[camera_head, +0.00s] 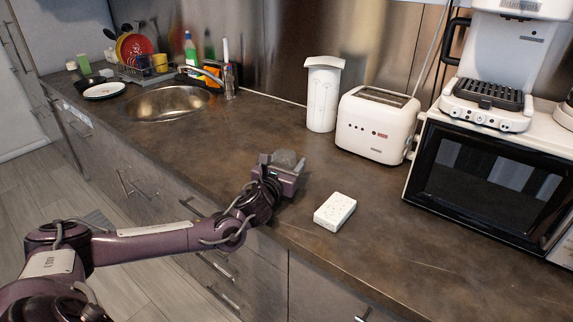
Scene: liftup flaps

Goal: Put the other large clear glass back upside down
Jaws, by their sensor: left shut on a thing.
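My left gripper (280,172) is over the front part of the brown counter, its arm coming in from the lower left. It is shut on a greyish clear glass (287,158), of which only a small part shows above the gripper. The gripper and my wrist hide the rest of the glass, so I cannot tell which way up it is or whether it touches the counter. My right gripper is not in view.
A white sponge-like block (335,211) lies right of the gripper. A white canister (322,95), a toaster (378,124) and a microwave (488,185) stand behind and right. A sink (168,103) and dish rack (146,73) are far left. The counter (215,140) between is clear.

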